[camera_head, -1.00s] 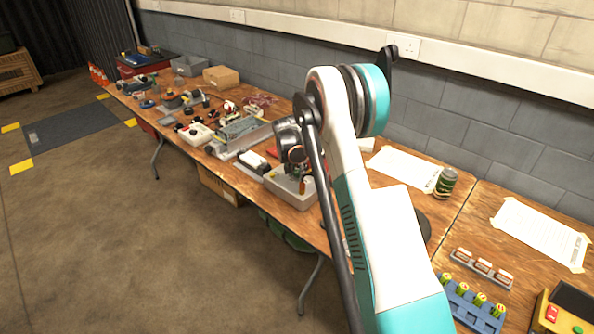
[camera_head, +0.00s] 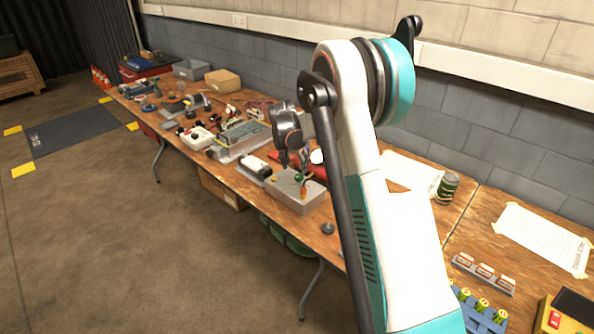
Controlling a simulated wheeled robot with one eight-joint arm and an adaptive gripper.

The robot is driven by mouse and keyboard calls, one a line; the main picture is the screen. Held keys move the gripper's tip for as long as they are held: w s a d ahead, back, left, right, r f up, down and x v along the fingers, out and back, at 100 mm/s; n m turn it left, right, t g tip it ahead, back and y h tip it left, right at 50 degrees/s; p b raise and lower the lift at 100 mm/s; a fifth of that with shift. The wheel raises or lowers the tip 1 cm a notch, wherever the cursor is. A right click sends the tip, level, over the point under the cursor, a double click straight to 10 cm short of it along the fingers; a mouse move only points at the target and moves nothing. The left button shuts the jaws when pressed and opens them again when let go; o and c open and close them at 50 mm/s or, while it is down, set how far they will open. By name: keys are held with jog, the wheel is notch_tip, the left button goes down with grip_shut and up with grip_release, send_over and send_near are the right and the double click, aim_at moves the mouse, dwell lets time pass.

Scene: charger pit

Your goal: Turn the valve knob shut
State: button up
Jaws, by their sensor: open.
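A grey box (camera_head: 297,196) stands at the front edge of the long wooden bench, with small green and orange parts on its top. A red object (camera_head: 318,172) with a round white face lies just behind it, partly hidden by my arm. I cannot tell for sure which of these small parts is the valve knob. My gripper (camera_head: 293,163) is open, pointing down above the back of the grey box. I see nothing between its fingers. From this distance I cannot tell whether the fingertips touch any part.
My arm hides much of the bench's middle. Left of the box are a grey tray (camera_head: 240,140) and a white box with dark knobs (camera_head: 197,138). A dark disc (camera_head: 327,228) lies by the front edge. A green-banded can (camera_head: 448,187) stands right of my arm.

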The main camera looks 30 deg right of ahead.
jog(key=shift+v, duration=1.9)
